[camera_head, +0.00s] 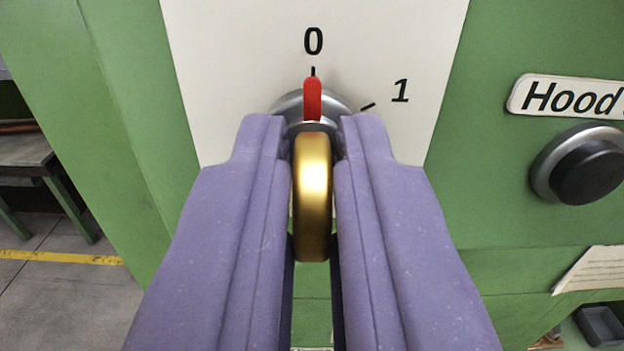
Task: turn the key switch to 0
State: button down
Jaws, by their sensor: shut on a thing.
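The key switch (349,104) is a grey metal ring on a white plate (240,60), with a red pointer (312,99). The pointer stands upright in line with the mark under the 0. The 1 mark is up and to the right of the switch. A gold key (316,190) sticks out of the switch toward me, its flat head upright. My gripper (312,135) has its two purple fingers on the left and right of the key, shut on it. The fingers hide the lower part of the switch.
A black round button (588,168) in a grey ring stands out to the right, under a label (572,98) reading "Hood". The panel around is green. A table (28,155) stands at the far left on a grey floor with a yellow line.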

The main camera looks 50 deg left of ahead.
jog(key=c, duration=1.2)
grip_release()
jog(key=shift+c, duration=0.2)
jog(key=shift+d, duration=0.1)
jog(key=b+v, duration=0.1)
jog(key=v, duration=0.6)
jog(key=shift+s+d, duration=0.2)
jog(key=shift+d, duration=0.05)
jog(key=d+f+m+t+h+b, duration=0.1)
jog(key=d+f+m+h+b, duration=0.2)
jog(key=f, duration=0.4)
jog(key=s+d+f+m+t+h+b, duration=0.1)
jog(key=d+f+m+t+h+b, duration=0.1)
jog(key=f+m+h+b, duration=0.2)
jog(key=s+d+f+m+t+h+b, duration=0.1)
jog(key=d+f+m+h+b, duration=0.2)
jog(key=f+h, duration=0.4)
notch_tip(320, 180, down, 4)
jog(key=shift+s+d+r+m+b, duration=0.2)
jog(key=shift+d+m+b, duration=0.1)
jog(key=shift+d+b, duration=0.15)
